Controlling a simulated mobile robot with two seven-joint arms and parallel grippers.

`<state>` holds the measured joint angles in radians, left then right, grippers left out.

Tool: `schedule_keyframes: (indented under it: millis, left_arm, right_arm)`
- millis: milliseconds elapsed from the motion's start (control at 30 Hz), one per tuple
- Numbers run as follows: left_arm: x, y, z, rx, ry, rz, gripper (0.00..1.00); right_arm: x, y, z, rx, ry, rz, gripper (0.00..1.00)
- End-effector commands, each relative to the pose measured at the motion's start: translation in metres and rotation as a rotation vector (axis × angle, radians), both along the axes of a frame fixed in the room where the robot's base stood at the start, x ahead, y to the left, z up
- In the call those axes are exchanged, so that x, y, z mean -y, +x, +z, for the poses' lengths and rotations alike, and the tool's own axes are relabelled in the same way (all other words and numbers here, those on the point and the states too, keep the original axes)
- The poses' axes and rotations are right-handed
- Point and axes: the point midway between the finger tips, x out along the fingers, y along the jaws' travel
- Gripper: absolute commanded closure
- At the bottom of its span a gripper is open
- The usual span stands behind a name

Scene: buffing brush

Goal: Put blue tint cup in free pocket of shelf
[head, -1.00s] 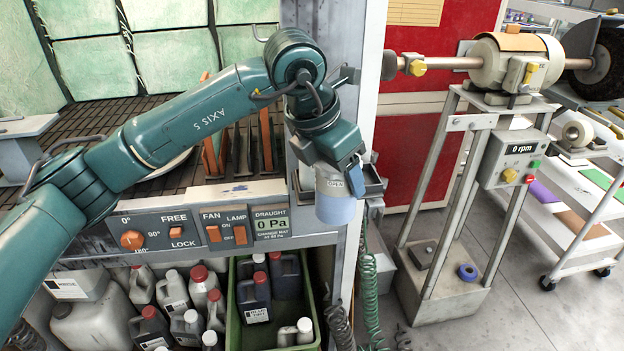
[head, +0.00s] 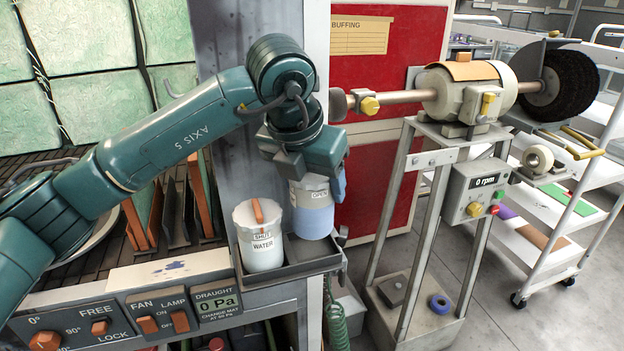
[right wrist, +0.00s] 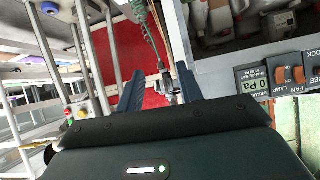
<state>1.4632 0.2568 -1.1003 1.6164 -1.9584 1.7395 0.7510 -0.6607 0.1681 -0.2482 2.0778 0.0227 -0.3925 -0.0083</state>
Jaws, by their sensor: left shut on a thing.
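The blue tint cup (head: 313,222), a pale cup with a blue lower part and a label reading OPEN, hangs upright below my left gripper (head: 308,172), which is shut on its top. The shelf (head: 318,263) is a small grey tray on the booth's post. A white WATER cup (head: 262,252) with an orange handle and a SHUT label stands in its left part. The blue tint cup is over the right part, beside the WATER cup. I cannot tell whether its base touches the shelf floor. My right gripper (right wrist: 158,88) is open and empty in the right wrist view.
The booth's control panel (head: 165,312) lies left of and below the shelf. A grey post (head: 240,120) rises behind my left gripper. The buffing machine (head: 465,90) stands on a metal frame to the right. A white cart (head: 550,235) is farther right.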

Motion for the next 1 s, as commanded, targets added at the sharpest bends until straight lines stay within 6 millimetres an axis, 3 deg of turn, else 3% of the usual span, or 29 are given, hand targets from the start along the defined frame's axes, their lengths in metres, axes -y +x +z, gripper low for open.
schedule_keyframes:
  millis: [600,1000]
  left_arm:
    - [0.0,0.0,-0.039,0.002,-0.001,0.0,0.63]
    - [0.0,0.0,-0.041,0.001,0.0,0.0,0.63]
  right_arm:
    - [-0.007,-0.002,-0.014,0.019,0.023,0.018,0.64]
    - [-0.01,0.0,-0.008,0.035,0.033,0.028,0.64]
